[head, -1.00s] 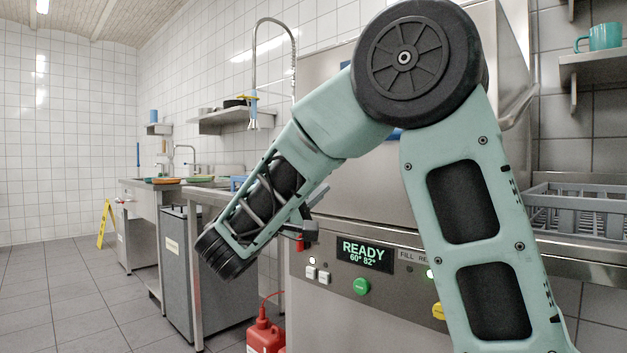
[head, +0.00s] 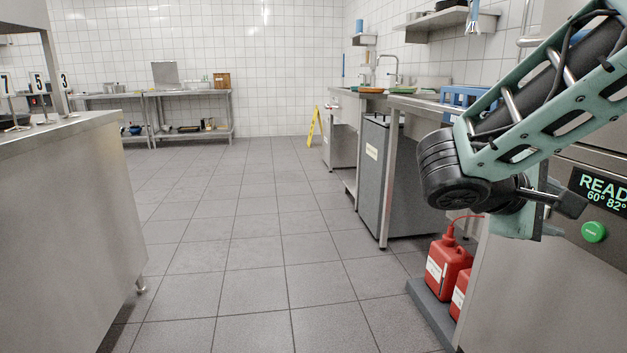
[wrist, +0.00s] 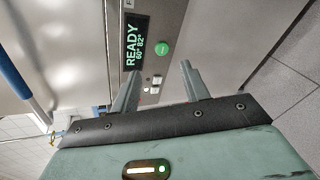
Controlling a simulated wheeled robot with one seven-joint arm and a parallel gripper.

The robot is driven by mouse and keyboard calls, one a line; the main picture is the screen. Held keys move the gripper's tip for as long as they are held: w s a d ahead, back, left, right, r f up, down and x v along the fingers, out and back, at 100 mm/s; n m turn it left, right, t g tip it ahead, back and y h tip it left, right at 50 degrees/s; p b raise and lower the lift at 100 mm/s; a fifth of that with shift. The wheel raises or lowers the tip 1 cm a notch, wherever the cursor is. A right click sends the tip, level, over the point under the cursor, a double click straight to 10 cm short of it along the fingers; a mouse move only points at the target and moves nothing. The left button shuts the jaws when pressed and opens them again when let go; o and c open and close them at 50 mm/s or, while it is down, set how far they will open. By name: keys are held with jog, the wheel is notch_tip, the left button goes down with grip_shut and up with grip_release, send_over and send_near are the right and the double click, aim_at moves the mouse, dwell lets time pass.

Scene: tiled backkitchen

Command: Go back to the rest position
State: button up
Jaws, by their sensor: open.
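My gripper (wrist: 160,85) is open and empty in the wrist view, its two fingers apart in front of the dishwasher's front panel. In the head view my arm enters from the right edge, and part of my gripper (head: 548,205) shows below the dark wrist joint, in front of the dishwasher. The dishwasher's display (head: 600,190) is cut off by the right edge; in the wrist view the display (wrist: 137,42) reads READY. A green button (head: 593,232) sits below the display.
Red canisters (head: 447,265) stand on a grey floor tray at the lower right. A steel counter (head: 70,220) stands close on the left. Tiled floor (head: 250,230) between is clear. A sink counter (head: 375,95), a yellow floor sign (head: 314,128) and a back table (head: 190,92) stand farther off.

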jog(key=s+a+f+g+y, duration=0.1)
jog(key=s+a+f+y, duration=0.4)
jog(key=a, duration=0.3)
jog(key=s+a+f+n+y, duration=0.1)
jog(key=s+a+f+y, duration=0.4)
jog(key=a, duration=0.3)
jog(key=s+a+f+g+y, duration=0.1)
jog(key=s+a+f+y, duration=0.4)
jog(key=a, duration=0.3)
notch_tip(320, 180, up, 32)
jog(key=s+p, duration=0.1)
jog(key=p, duration=3)
jog(key=shift+s+h+p, duration=0.15)
jog(key=shift+h+p, duration=0.2)
jog(key=shift+h, duration=0.05)
